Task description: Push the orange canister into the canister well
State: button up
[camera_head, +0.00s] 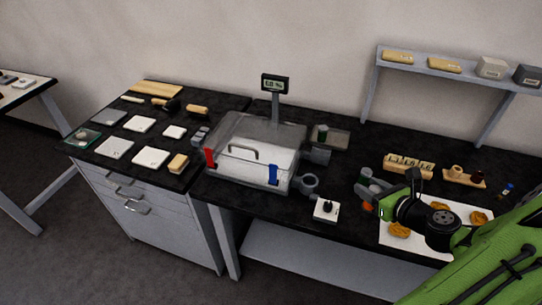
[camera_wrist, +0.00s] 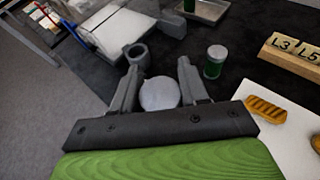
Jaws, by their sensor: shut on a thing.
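My gripper (camera_head: 366,192) is at the right of the bench, its fingers around a round, light-grey-topped canister (camera_wrist: 160,93). In the wrist view my gripper (camera_wrist: 158,70) has one finger on each side of it. In the head view a small orange patch of the canister (camera_head: 368,206) shows below the fingers; the rest is hidden. A grey ring-shaped well (camera_head: 309,183) sticks out at the right side of the clear-lidded box. In the wrist view the well (camera_wrist: 137,54) lies just beyond the left fingertip, its opening empty and apart from the canister.
A green canister (camera_wrist: 214,62) stands just right of my fingers. The clear-lidded box (camera_head: 255,150) has a second grey port (camera_head: 317,155). A black-knobbed white block (camera_head: 326,210) sits near the front edge. A white sheet with orange-brown pieces (camera_head: 440,218) lies under my arm.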

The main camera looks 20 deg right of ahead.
aim_at(308, 187)
jog(key=i+j+z, duration=0.3)
jog(key=j, duration=0.35)
jog(key=i+j+z, duration=0.15)
jog(key=j, duration=0.2)
jog(key=i+j+z, duration=0.15)
jog(key=j, duration=0.2)
